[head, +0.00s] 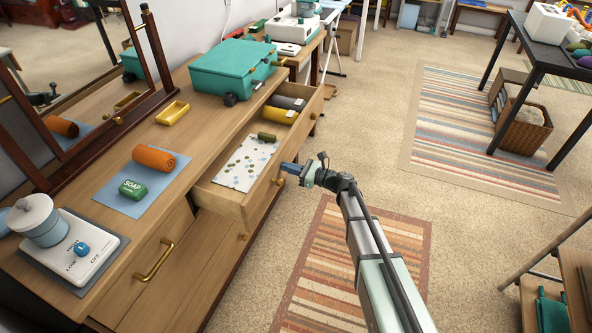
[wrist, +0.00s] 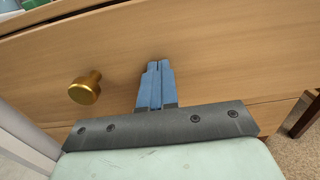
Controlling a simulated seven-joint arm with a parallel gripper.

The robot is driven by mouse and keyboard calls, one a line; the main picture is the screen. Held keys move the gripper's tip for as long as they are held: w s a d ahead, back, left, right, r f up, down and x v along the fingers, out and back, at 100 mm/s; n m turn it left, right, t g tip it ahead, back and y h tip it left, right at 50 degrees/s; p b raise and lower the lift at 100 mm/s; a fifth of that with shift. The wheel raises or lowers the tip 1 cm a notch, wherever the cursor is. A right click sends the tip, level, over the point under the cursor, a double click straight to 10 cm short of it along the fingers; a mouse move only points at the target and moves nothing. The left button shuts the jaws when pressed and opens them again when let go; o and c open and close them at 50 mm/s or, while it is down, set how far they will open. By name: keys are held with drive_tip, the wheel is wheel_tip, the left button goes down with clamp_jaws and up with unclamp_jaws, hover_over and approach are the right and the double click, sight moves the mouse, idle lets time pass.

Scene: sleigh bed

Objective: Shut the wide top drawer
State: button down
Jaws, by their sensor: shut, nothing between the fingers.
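The wide top drawer (head: 302,137) of the wooden dresser stands pulled out, with its inside showing. Its wooden front (wrist: 215,55) fills most of the wrist view. A round brass knob (wrist: 85,88) sits on that front, left of my fingers; in the head view a knob (head: 279,181) shows at the drawer's near end. My gripper (head: 289,168) is shut and empty, with its blue fingertips (wrist: 158,68) pointing at the drawer front. The tips are at or very close to the wood; I cannot tell if they touch.
In the drawer lie a patterned cloth (head: 240,163), a yellow roll (head: 277,115) and a dark roll (head: 289,103). A teal case (head: 232,68), an orange roll (head: 154,158) and green soap (head: 132,189) rest on the dresser top. Open carpet lies right of the dresser.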

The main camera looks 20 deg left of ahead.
sight(275, 164)
drive_tip(key=a, duration=1.9)
drive_tip(key=shift+a, duration=0.35)
drive_tip(key=shift+d, duration=0.1)
drive_tip(key=d, duration=1.4)
